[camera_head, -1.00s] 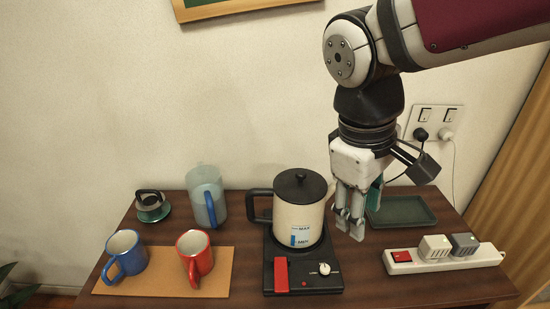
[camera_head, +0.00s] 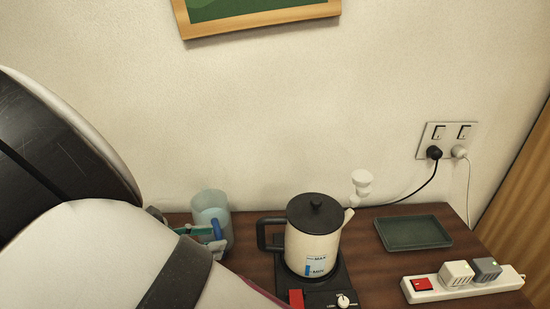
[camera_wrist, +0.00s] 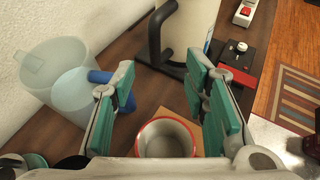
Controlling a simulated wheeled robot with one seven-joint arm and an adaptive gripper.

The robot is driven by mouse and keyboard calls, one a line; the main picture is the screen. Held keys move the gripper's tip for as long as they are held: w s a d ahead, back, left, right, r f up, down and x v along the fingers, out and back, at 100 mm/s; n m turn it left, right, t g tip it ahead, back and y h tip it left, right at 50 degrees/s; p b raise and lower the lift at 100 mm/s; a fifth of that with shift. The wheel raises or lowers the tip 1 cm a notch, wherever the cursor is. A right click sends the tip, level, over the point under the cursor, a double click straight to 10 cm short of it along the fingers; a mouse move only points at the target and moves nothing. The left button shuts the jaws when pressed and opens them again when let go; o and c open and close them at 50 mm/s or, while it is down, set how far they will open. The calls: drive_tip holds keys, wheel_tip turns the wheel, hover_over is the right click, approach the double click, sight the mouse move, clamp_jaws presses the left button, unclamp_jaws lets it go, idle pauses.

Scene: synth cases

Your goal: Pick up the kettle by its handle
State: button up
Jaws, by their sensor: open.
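The cream kettle (camera_head: 313,247) with black lid and black handle (camera_head: 268,234) stands upright on a black heating base (camera_head: 322,287). Its handle points left, towards the jug. In the wrist view the kettle (camera_wrist: 192,28) is at the top, with its handle (camera_wrist: 155,38) beyond and between the fingertips. My gripper (camera_wrist: 160,68) is open and empty, with teal finger pads, apart from the handle. In the head view my arm fills the lower left, and only a bit of the gripper shows in front of the jug, left of the kettle.
A translucent blue jug (camera_head: 211,213) with a blue handle is close on the gripper's left. A red-rimmed mug (camera_wrist: 167,138) is below the fingers. A green tray (camera_head: 413,233) and a power strip (camera_head: 463,282) are right of the kettle. A wall socket (camera_head: 447,141) is behind.

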drive_tip(key=p+x, duration=0.1)
drive_tip(key=x, duration=1.2)
drive_tip(key=shift+w+a+f+n+t, duration=0.3)
drive_tip(key=shift+w+a+f, duration=0.05)
drive_tip(key=shift+a+f, duration=0.05)
clamp_jaws()
drive_tip(key=shift+r, duration=0.1)
